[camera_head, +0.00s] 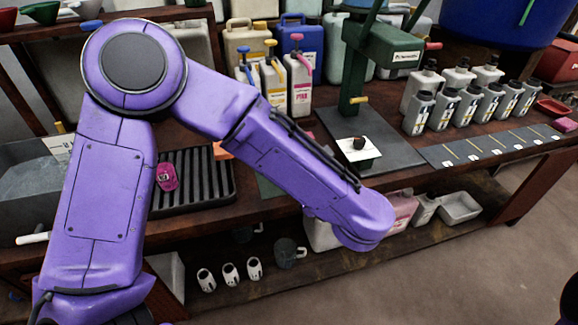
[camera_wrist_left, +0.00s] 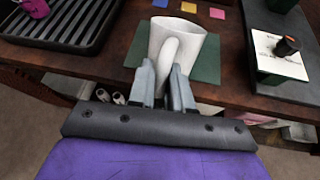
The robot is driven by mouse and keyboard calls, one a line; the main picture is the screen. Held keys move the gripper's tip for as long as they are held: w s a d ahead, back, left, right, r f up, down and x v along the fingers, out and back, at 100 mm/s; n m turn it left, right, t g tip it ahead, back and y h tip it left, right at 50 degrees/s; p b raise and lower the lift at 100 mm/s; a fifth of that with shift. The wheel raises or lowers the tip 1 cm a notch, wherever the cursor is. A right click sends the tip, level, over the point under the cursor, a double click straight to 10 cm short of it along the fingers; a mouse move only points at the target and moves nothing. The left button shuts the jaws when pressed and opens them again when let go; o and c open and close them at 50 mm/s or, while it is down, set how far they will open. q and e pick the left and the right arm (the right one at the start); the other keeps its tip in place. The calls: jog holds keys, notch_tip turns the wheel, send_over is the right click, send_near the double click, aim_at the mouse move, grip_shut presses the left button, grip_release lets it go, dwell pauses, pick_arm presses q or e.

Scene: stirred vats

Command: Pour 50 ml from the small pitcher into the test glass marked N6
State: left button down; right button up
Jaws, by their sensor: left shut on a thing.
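The small white pitcher (camera_wrist_left: 194,42) is in the left wrist view, upright over the dark green mat (camera_wrist_left: 207,68). I cannot tell whether its base touches the mat. My left gripper (camera_wrist_left: 164,80) is shut on the pitcher's handle, one finger on each side. In the head view my left arm crosses the middle and hides the gripper and the pitcher; only a sliver of the green mat (camera_head: 268,187) shows. No glass with a readable N6 mark shows. My right gripper is not in view.
Several bottles (camera_head: 418,112) stand at right.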

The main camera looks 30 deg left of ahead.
pick_arm(q)
jog(key=shift+s+d+f+t+y+b, duration=0.3)
jog(key=shift+f+t+b, duration=0.1)
jog(key=shift+f+b, duration=0.3)
jog(key=shift+s+r, duration=0.1)
jog(key=shift+r, duration=0.1)
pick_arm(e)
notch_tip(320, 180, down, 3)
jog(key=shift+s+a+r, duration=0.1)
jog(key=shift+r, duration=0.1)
pick_arm(q)
jog(key=shift+f, duration=0.1)
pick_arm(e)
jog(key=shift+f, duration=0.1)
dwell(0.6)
